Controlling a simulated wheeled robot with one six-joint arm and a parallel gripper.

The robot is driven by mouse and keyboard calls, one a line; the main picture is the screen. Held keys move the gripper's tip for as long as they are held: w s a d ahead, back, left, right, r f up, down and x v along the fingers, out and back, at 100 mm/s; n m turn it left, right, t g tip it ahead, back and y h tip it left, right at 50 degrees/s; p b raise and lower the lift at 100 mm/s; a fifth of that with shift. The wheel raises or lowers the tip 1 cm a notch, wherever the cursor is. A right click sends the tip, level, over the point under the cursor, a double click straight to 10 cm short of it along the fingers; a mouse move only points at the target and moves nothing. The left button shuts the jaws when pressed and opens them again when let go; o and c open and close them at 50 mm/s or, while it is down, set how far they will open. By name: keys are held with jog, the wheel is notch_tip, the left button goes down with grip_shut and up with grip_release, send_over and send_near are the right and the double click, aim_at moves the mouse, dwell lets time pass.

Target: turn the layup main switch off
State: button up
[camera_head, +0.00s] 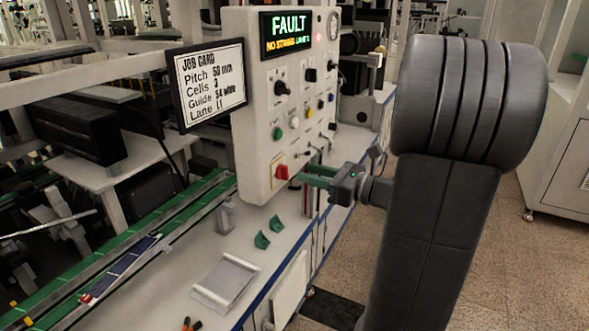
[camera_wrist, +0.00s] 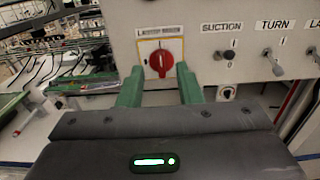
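The main switch is a red rotary knob (camera_head: 282,172) low on the front of the white control panel (camera_head: 254,130). In the wrist view the red knob (camera_wrist: 161,61) sits on a yellow-edged plate under a label too small to read fully. Its grip looks roughly upright; its exact setting is not clear. My gripper (camera_head: 302,178) is in front of the knob. Its two green fingers (camera_wrist: 160,78) are apart, one to each side of the knob in the wrist view, with nothing held. Whether they touch the knob cannot be told.
A SUCTION toggle (camera_wrist: 229,55) and a TURN toggle (camera_wrist: 268,53) are right of the knob. The panel display (camera_head: 287,34) reads FAULT. A job card (camera_head: 209,84) hangs at left. Green brackets (camera_head: 262,240) and a grey tray (camera_head: 226,281) lie on the bench below.

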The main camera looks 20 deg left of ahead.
aim_at(288, 167)
jog(key=shift+w+a, duration=0.15)
jog(key=shift+a, duration=1.1)
jog(key=shift+w+a, duration=0.1)
jog(key=shift+a, duration=1.15)
jog(key=shift+c, duration=0.4)
grip_shut()
